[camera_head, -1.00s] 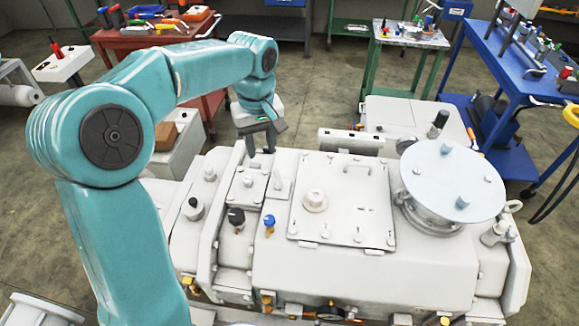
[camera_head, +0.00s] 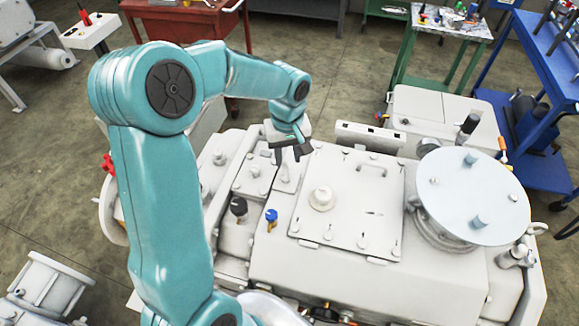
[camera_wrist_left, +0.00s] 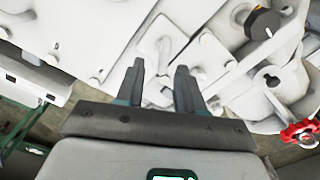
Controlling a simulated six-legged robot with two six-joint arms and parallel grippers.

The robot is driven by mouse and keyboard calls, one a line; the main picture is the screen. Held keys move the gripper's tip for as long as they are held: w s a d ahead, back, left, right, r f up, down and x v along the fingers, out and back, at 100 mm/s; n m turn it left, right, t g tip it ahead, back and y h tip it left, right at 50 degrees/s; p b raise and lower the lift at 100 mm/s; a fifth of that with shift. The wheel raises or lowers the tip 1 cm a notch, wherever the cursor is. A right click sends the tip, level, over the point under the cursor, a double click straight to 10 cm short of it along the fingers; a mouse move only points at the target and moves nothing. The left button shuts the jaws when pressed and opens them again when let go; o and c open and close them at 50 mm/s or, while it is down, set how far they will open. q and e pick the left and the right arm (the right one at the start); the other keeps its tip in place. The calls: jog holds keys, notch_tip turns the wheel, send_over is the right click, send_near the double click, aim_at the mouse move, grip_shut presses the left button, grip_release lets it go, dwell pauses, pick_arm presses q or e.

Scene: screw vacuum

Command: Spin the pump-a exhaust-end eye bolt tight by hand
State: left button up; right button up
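The white pump (camera_head: 370,265) fills the middle of the head view. A small upright lug (camera_head: 286,172), possibly the eye bolt, stands on its top between the small plate and the large cover. My left gripper (camera_head: 288,158) is just above and behind that lug. In the left wrist view the gripper (camera_wrist_left: 160,72) is open, with its two dark fingers apart. A pale upright piece (camera_wrist_left: 163,48) on a small plate shows between and beyond the fingertips. I cannot tell whether the fingers touch it. Its threads and seating are hidden. My right gripper is not in view.
The large bolted cover (camera_head: 350,205) and a round flange plate (camera_head: 472,192) lie right of the gripper. Black (camera_head: 238,205) and blue (camera_head: 271,215) knobs stand in front. A red valve handle (camera_wrist_left: 300,133) shows in the wrist view. A blue cart (camera_head: 555,65) stands behind right.

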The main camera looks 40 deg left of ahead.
aim_at(286, 164)
pick_arm(q)
jog(key=f, duration=0.1)
jog(key=s+f, duration=0.1)
jog(key=a+f, duration=0.1)
jog(key=shift+s+f, duration=0.1)
jog(key=shift+s, duration=0.25)
jog(key=shift+w+d+f, duration=0.25)
jog(key=shift+w+f, duration=0.2)
jog(key=shift+f, duration=0.15)
jog(key=shift+w+d+f, duration=0.25)
jog(key=shift+w+f, duration=0.15)
jog(key=shift+f, duration=0.15)
jog(key=shift+w+f, duration=0.1)
jog(key=shift+f, duration=0.15)
jog(key=shift+s+a+r, duration=0.1)
jog(key=shift+s+a, duration=0.3)
jog(key=shift+s, duration=0.3)
jog(key=shift+w+d, duration=0.35)
jog(key=shift+w, duration=0.2)
grip_shut()
jog(key=shift+s+a, duration=0.25)
jog(key=shift+s, duration=0.05)
jog(key=shift+w+d, duration=0.1)
jog(key=shift+w, duration=0.05)
